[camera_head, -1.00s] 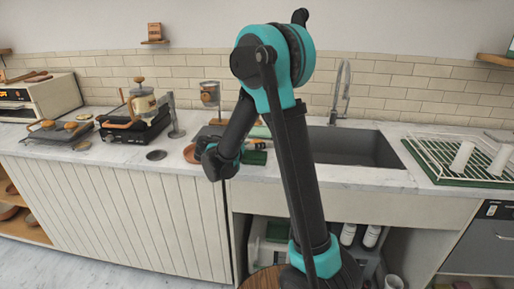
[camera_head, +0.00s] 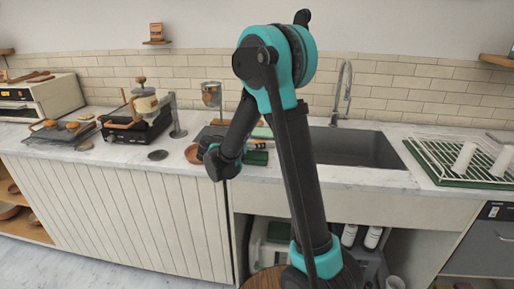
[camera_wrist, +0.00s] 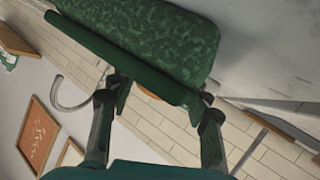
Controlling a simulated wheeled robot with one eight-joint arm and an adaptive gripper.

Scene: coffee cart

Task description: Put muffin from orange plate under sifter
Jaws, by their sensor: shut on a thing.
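My gripper is seen at close range in the wrist view (camera_wrist: 160,105). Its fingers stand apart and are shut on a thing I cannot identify. A large mottled green shape (camera_wrist: 155,40) with a darker green edge crosses at the fingertips and hides much of what lies between them. A small orange sliver shows below that edge. In the head view my wrist hides the fingers. The orange plate (camera_head: 192,154) seems to be the small disc left of my wrist; no muffin is clear on it. A metal cup-like thing (camera_head: 211,94) behind it may be the sifter.
A dark sink (camera_head: 355,148) with a tall faucet (camera_head: 342,92) lies right of my arm, then a dish rack (camera_head: 465,160). A coffee maker (camera_head: 145,104) on a black stove and a metal stand (camera_head: 178,118) are left. Bare counter (camera_head: 110,153) lies in front of them.

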